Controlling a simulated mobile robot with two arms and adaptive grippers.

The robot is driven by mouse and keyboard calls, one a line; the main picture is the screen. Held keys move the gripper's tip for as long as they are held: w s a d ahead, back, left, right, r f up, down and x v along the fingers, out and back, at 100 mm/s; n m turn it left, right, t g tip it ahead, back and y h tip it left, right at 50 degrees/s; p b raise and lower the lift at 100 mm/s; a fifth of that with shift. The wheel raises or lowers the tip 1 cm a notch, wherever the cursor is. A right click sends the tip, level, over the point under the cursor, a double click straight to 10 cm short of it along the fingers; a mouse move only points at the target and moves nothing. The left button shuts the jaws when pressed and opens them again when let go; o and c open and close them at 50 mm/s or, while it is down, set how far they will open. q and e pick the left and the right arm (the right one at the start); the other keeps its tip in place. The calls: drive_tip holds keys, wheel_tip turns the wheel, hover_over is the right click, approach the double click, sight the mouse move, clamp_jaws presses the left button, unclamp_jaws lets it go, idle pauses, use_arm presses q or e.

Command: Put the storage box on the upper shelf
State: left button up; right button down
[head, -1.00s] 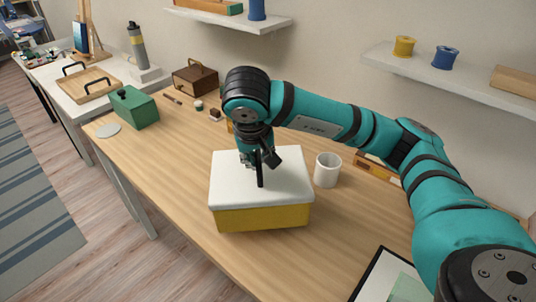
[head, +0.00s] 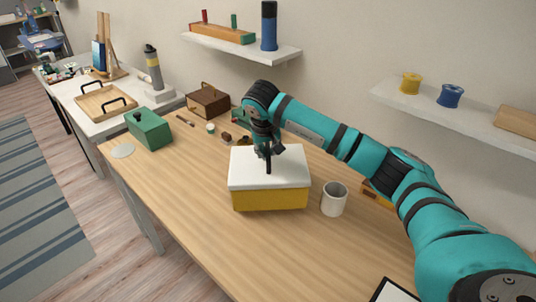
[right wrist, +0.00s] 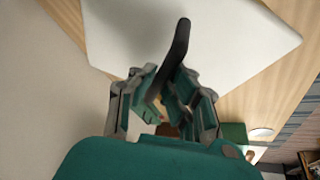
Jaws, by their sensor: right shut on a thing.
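The storage box (head: 269,198) is yellow with a white lid and a dark handle on top. It is level, at the middle of the wooden desk; I cannot tell whether it touches the desk or hangs just above it. My right gripper (head: 268,153) is above the lid, shut on the handle (right wrist: 172,62). In the right wrist view the handle runs between the fingers (right wrist: 165,95) over the white lid (right wrist: 225,45). Two wall shelves show: one at upper centre (head: 285,52) and one at right (head: 425,105). My left gripper is out of view.
A white mug (head: 334,199) stands close right of the box. A green box (head: 150,130) and brown box (head: 208,101) stand farther back. The centre shelf holds a pegged orange block (head: 222,33) and blue bottle (head: 269,25); the right one holds spools (head: 411,83).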

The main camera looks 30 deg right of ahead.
drive_tip(key=shift+w, duration=0.2)
wheel_tip(320, 180, down, 3)
drive_tip(key=shift+d+r+p, duration=0.1)
drive_tip(key=shift+p, duration=0.75)
drive_tip(key=shift+f, duration=0.35)
drive_tip(key=c, duration=1.4)
unclamp_jaws()
drive_tip(key=shift+c, duration=0.2)
drive_tip(key=shift+o, duration=0.3)
